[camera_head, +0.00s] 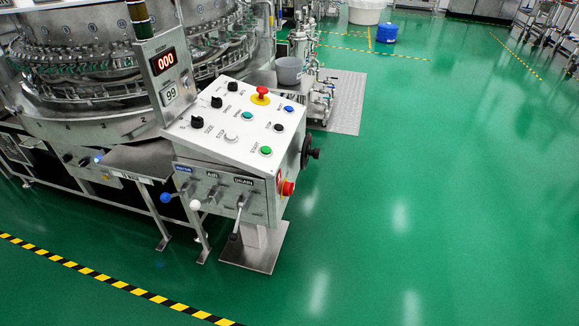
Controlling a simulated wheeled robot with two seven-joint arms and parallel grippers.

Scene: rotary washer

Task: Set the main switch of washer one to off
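The washer's control console (230,128) stands left of centre, with a sloped silver top of black knobs and coloured buttons. A red and yellow rotary switch (286,187), which looks like the main switch, sits on the console's lower right side. It is seen at a steep angle, so its set position cannot be read. A red mushroom button (262,91) on a yellow disc sits at the top of the panel. Neither of my grippers is in view.
A black handwheel (309,152) juts from the console's right side, above the rotary switch. Levers with blue (166,197) and white (195,205) balls stick out in front. The round washer (90,60) stands behind left. Green floor (430,190) is clear to the right.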

